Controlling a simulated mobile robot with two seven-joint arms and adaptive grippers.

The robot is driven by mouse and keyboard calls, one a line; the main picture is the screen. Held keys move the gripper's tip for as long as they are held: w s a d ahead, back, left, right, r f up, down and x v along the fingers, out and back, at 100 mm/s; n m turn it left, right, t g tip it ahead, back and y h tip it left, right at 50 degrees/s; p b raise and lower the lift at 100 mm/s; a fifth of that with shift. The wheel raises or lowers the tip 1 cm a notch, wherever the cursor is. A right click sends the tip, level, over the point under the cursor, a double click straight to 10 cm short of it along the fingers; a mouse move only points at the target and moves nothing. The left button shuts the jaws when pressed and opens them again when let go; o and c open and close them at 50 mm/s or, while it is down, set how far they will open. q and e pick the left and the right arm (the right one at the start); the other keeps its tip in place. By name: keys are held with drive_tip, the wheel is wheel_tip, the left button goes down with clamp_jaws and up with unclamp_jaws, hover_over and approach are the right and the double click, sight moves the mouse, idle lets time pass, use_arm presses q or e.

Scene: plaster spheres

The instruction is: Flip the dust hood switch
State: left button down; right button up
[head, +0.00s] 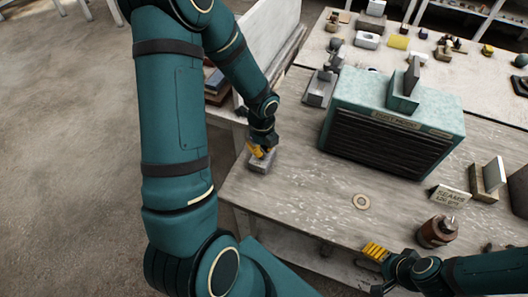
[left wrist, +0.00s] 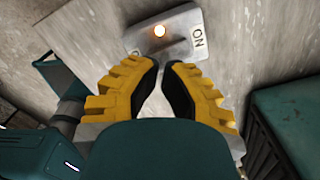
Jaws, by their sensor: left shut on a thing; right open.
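The dust hood (head: 392,128) is a teal box with dark front louvers on the workbench. Its switch, a grey box (head: 260,164), sits at the bench's left corner. My left gripper (head: 261,152), with yellow fingers, is down at the switch. Its tips (left wrist: 163,66) are close together, shut on the switch; the gripped part is largely hidden. My right gripper (head: 374,253) is open and empty at the bench's front edge.
Blocks crowd the right side and the back table. Bench between switch and ring is clear.

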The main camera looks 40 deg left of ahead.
use_arm(q)
drive_tip(key=shift+f+b, duration=0.95)
drive_tip(key=shift+f, duration=0.3)
idle(0.6)
drive_tip(key=shift+d+r, duration=0.1)
drive_tip(key=shift+r, duration=0.1)
drive_tip(key=shift+a+r+p, duration=0.2)
drive_tip(key=shift+r+p, duration=0.7)
drive_tip(key=shift+p, duration=0.2)
wheel_tip(320, 180, up, 5)
drive_tip(key=p, duration=0.4)
drive_tip(key=shift+d, duration=0.1)
drive_tip(key=shift+f, duration=0.1)
